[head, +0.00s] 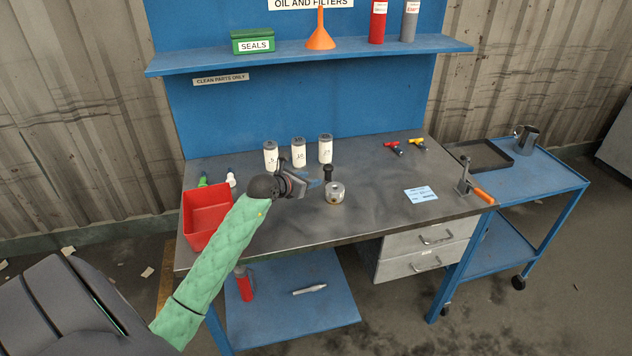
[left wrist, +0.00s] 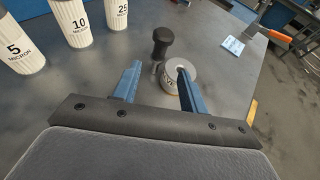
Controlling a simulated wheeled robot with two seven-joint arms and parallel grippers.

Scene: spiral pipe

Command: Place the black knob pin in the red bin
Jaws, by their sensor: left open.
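The black knob pin (head: 328,173) stands upright on the grey bench, just behind a round metal piece with a hole in its top (head: 335,192). In the left wrist view the black knob pin (left wrist: 162,42) is ahead of my fingers, and the metal piece (left wrist: 178,76) shows partly behind the right finger. My left gripper (head: 322,184) is open and empty, to the left of both, its blue fingers pointing at them. The red bin (head: 207,214) sits at the bench's left front, left of my left arm. My right gripper is not in view.
Several white filter canisters (head: 298,151) stand behind my left gripper. Green and white small bottles (head: 231,180) stand behind the bin. Red and yellow handled tools (head: 394,148), a blue-white card (head: 421,195) and an orange-handled clamp (head: 476,188) lie to the right. The bench's right middle is mostly clear.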

